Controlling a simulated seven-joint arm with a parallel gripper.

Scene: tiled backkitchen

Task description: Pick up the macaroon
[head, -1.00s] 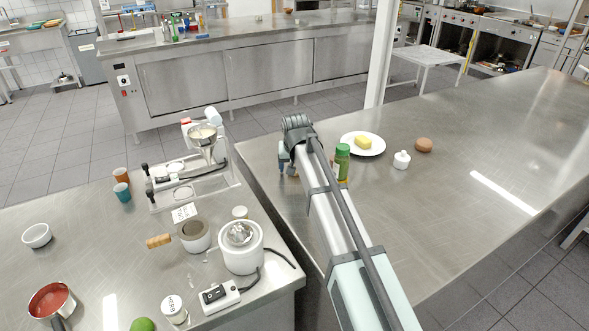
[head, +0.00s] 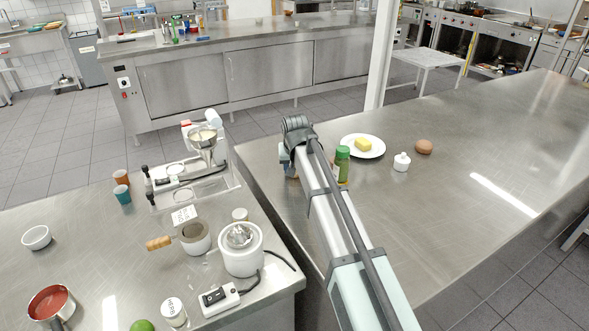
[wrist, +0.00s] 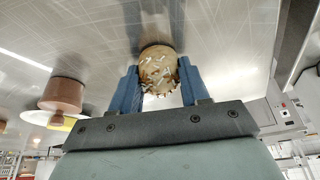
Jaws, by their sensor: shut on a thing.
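The macaroon (wrist: 158,68) is a round, tan-brown piece with pale flecks, in the wrist view. My gripper (wrist: 159,80) has its two blue fingers on either side of it and is shut on it. A dark shadow lies on the steel top just beyond the macaroon; I cannot tell how far it is clear of the surface. In the head view my arm hides most of the gripper, near the left edge of the right-hand counter (head: 440,220). I cannot make out the macaroon clearly there.
A green-capped jar (head: 342,163) stands just right of my arm. Beyond it are a white plate (head: 376,150) with a yellow block (head: 363,145), a small white pot (head: 401,162) and a brown round thing (head: 424,147). The counter's right part is clear.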

